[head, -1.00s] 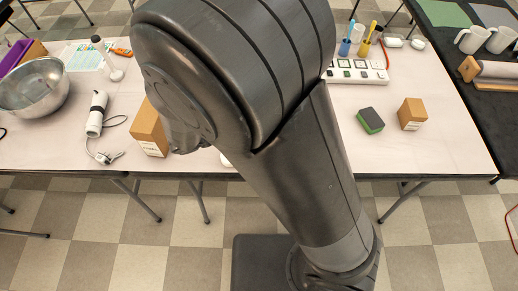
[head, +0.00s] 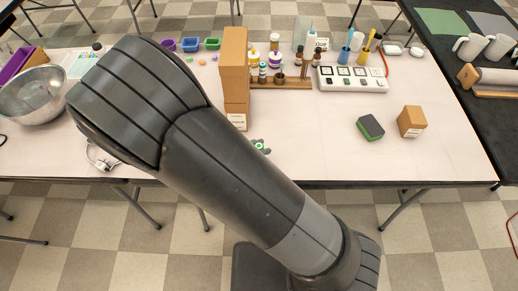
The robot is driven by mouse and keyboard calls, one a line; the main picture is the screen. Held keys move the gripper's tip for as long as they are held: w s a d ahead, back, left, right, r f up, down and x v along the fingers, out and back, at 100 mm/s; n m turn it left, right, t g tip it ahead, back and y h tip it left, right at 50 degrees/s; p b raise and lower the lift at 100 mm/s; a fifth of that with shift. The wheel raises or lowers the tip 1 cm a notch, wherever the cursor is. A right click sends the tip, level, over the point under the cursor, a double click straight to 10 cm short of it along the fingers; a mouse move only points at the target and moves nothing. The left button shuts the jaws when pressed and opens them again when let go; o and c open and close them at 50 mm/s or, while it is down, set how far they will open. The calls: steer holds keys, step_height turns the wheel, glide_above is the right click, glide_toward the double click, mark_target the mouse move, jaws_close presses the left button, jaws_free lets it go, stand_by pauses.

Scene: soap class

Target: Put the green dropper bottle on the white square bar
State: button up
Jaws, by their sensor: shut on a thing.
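I cannot make out my gripper in the head view; my large dark arm covers the left and middle of the table. A small grey and green thing (head: 260,146) shows at the arm's edge, near the table's front; I cannot tell what it is. Small bottles stand at a wooden rack (head: 295,82) at the back middle, one with a green part (head: 263,72). I cannot tell whether that is the green dropper bottle. I cannot pick out the white square bar with certainty.
A tall cardboard box stack (head: 235,75) stands left of the rack. A white panel (head: 352,79), a green and black sponge (head: 370,127) and a small cardboard box (head: 411,121) are at right. A metal bowl (head: 38,95) is at left. The table's front right is clear.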

steer(key=shift+f, duration=0.55)
steer(key=shift+f, duration=0.15)
steer(key=o, duration=1)
steer(key=shift+s+a+r, duration=0.1)
steer(key=shift+a+r, duration=0.1)
steer(key=shift+r, duration=0.05)
steer(key=v, duration=1.1)
steer(key=shift+s+a+r, duration=0.1)
steer(key=shift+s+a, duration=0.05)
steer(key=shift+a, duration=0.1)
